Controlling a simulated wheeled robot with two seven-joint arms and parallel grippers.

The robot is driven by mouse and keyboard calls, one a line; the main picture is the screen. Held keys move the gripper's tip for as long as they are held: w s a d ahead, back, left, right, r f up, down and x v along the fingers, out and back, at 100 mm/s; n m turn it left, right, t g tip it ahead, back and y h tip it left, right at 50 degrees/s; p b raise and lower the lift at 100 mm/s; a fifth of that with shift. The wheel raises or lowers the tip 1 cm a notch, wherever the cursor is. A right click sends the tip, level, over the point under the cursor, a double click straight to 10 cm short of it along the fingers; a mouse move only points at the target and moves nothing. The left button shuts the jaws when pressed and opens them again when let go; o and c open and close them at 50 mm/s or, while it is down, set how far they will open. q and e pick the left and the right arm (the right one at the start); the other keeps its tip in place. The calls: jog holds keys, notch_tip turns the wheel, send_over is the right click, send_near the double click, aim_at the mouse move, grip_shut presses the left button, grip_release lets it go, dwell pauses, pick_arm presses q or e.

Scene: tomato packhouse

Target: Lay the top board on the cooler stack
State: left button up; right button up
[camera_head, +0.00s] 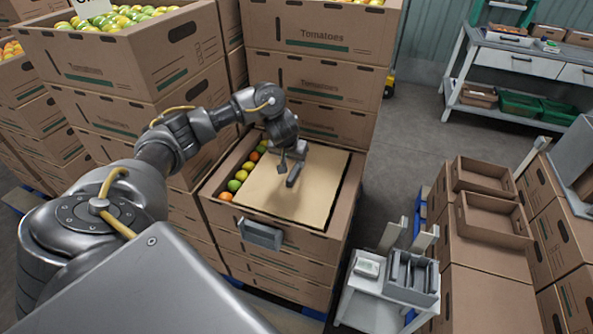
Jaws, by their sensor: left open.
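The cooler stack (280,262) is a pile of brown cartons in the middle of the view. A flat tan board (312,200) lies across the open top carton, level as far as I can see. A row of green, yellow and red tomatoes (237,186) shows along its left side. My left gripper (291,168) hangs over the far left part of the board, with its fingers apart and nothing between them. Its shadow falls on the board. Whether a fingertip touches the board I cannot tell. My right gripper is not in view.
Tall carton stacks marked Tomatoes stand behind (316,75) and at left (140,60). A small white stand (375,300) is at front right. Empty trays (492,218) lie farther right. Grey floor (410,140) is clear behind them.

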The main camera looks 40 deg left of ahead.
aim_at(296, 168)
pick_arm(q)
jog(key=shift+f, duration=0.35)
jog(key=b+x, duration=0.1)
jog(key=x, duration=0.3)
jog(key=shift+w+d+f, duration=0.15)
jog(key=shift+w+f, duration=0.05)
jog(key=shift+w, duration=0.1)
grip_shut()
